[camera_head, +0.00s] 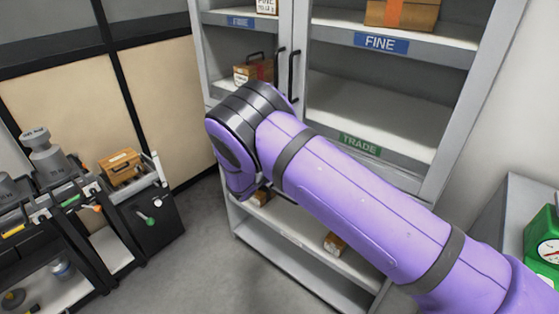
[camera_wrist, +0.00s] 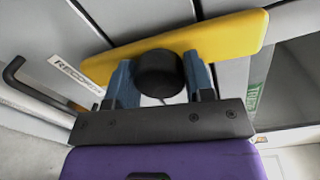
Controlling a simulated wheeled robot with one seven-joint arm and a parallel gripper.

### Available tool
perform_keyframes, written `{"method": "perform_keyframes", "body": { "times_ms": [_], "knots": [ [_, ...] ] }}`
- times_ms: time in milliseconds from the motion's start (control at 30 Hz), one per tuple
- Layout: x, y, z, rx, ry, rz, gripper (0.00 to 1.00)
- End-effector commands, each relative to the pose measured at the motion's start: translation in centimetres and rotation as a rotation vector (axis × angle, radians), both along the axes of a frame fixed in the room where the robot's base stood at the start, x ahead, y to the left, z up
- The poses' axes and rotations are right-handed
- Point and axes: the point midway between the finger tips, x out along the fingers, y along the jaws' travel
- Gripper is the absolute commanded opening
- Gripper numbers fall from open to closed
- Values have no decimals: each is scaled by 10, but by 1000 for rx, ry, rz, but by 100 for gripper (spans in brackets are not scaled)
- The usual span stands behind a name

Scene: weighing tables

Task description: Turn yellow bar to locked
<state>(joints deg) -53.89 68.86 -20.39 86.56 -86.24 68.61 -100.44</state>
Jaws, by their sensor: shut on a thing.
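The yellow bar (camera_wrist: 225,38) shows in the wrist view, tilted with its right end higher, in front of a grey cabinet face. A round black knob (camera_wrist: 158,73) sits at its middle. My gripper (camera_wrist: 160,80) has its two blue-grey fingers on either side of this knob, shut on it. The fingertips' exact contact is partly hidden. In the head view the bar and my gripper are hidden behind my purple arm.
The grey cabinet (camera_head: 300,60) has shelves labelled FINE (camera_head: 380,42) and TRADE (camera_head: 360,144). In the wrist view, a black handle (camera_wrist: 35,88) and a white label (camera_wrist: 75,74) are left of the bar. A weight rack (camera_head: 115,205) stands left; a green scale (camera_head: 543,240) is right.

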Motion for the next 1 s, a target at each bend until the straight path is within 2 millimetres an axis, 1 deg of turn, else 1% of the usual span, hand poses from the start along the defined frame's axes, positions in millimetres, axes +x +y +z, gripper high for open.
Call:
{"method": "perform_keyframes", "body": {
  "times_ms": [300, 800, 833, 867, 1000],
  "knots": [
    [0, 2, 0, -82, 67, 3, 6],
    [0, 2, -1, -97, 78, 4, 6],
    [0, 2, -1, -97, 78, 4, 50],
    [0, 2, -1, -97, 78, 4, 57],
    [0, 1, -1, -98, 78, 3, 59]
  ]
}}
